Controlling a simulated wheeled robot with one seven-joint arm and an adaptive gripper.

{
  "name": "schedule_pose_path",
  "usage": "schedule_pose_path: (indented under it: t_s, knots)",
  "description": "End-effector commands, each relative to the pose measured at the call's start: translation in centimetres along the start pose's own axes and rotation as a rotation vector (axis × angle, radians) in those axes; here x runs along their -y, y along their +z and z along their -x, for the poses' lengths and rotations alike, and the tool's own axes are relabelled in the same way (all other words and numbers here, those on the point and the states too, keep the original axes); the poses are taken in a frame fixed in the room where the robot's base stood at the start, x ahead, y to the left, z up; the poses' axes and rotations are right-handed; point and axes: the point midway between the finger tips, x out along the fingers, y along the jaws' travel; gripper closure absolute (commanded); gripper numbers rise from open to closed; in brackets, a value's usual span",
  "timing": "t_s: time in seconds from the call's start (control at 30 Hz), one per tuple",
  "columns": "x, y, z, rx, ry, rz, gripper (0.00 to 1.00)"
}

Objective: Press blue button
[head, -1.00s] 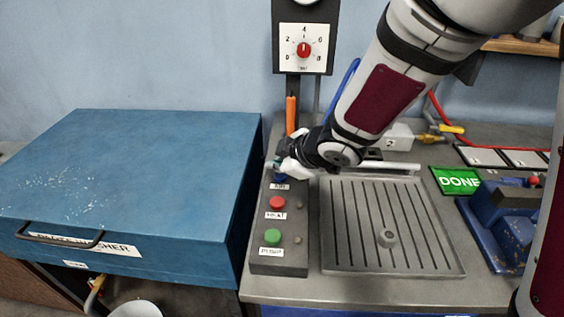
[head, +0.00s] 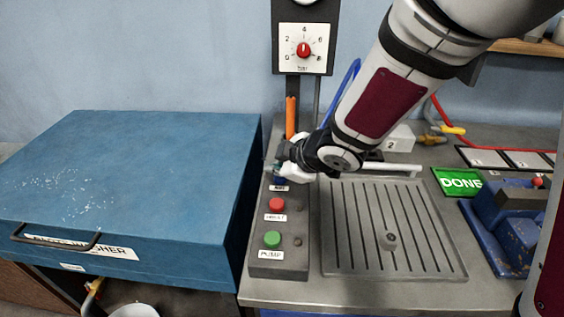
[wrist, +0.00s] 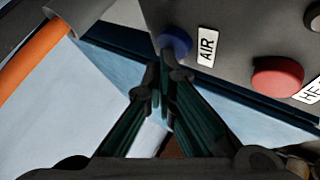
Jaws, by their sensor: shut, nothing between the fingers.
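The blue button (wrist: 176,43) shows in the wrist view beside the "AIR" label, on a grey control box (head: 262,268). My gripper (wrist: 160,70) is shut and empty, with its fingertips just below the blue button in that view; I cannot tell whether they touch it. In the head view my gripper (head: 275,170) is at the far end of the box and hides most of the blue button, with a little blue (head: 281,181) showing above the "AIR" label.
A red button (head: 277,205) and a green button (head: 272,239) sit nearer on the same box. A blue lidded cabinet (head: 140,180) stands at left, a slotted drain tray (head: 335,255) at right. An orange handle (head: 291,115) and dial panel (head: 303,48) rise behind.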

Motion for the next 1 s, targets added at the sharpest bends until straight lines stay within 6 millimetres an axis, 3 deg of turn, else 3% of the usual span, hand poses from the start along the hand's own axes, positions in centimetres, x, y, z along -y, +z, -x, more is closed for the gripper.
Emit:
schedule_pose_path:
  t_s: [1.0]
  knots:
    - [-0.8, -0.8, 1.2, 0.0, -0.001, 0.001, 1.0]
